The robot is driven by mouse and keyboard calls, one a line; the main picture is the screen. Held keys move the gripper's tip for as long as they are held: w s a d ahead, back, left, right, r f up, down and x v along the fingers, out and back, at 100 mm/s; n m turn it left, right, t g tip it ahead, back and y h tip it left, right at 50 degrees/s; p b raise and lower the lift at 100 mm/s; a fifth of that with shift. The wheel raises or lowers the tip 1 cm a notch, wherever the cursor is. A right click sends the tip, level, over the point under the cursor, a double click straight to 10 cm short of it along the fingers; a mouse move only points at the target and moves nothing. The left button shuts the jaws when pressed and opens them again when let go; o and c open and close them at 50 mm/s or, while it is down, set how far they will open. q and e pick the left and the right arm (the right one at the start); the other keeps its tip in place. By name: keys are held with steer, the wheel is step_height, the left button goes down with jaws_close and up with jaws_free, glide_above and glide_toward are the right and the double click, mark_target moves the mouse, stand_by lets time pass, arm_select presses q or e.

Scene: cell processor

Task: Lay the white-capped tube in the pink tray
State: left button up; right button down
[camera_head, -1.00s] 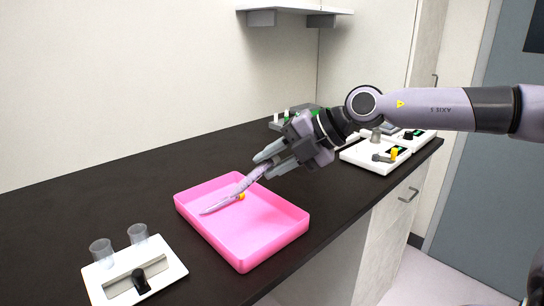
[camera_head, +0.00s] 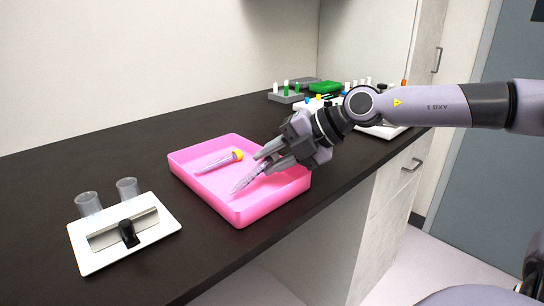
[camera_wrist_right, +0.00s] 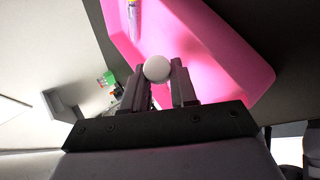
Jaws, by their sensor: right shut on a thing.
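The pink tray (camera_head: 278,196) stands on the dark counter. My right gripper (camera_head: 268,162) is over the tray's right part, fingers pointing down to the left. It is shut on the white-capped tube (camera_head: 243,182), a pale slim tube slanting down into the tray with its tip low. Whether the tip touches the floor I cannot tell. In the right wrist view the round white cap (camera_wrist_right: 157,68) shows between the fingers, over the pink tray (camera_wrist_right: 215,50). The cap is hidden in the head view. My left gripper is out of view.
A yellow-capped tube (camera_head: 222,160) lies in the tray's back left part. A white holder (camera_head: 150,240) with two clear cups stands at front left. A grey rack (camera_head: 286,97) and other racks stand behind the arm.

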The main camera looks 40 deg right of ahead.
steer(key=c, duration=0.8)
jaws_free()
steer(key=shift+d+r, duration=0.1)
steer(key=shift+r, duration=0.05)
steer(key=shift+p+v, duration=0.3)
steer(key=shift+v, duration=2.95)
steer(key=shift+s+d+r, duration=0.1)
steer(key=shift+s, duration=0.05)
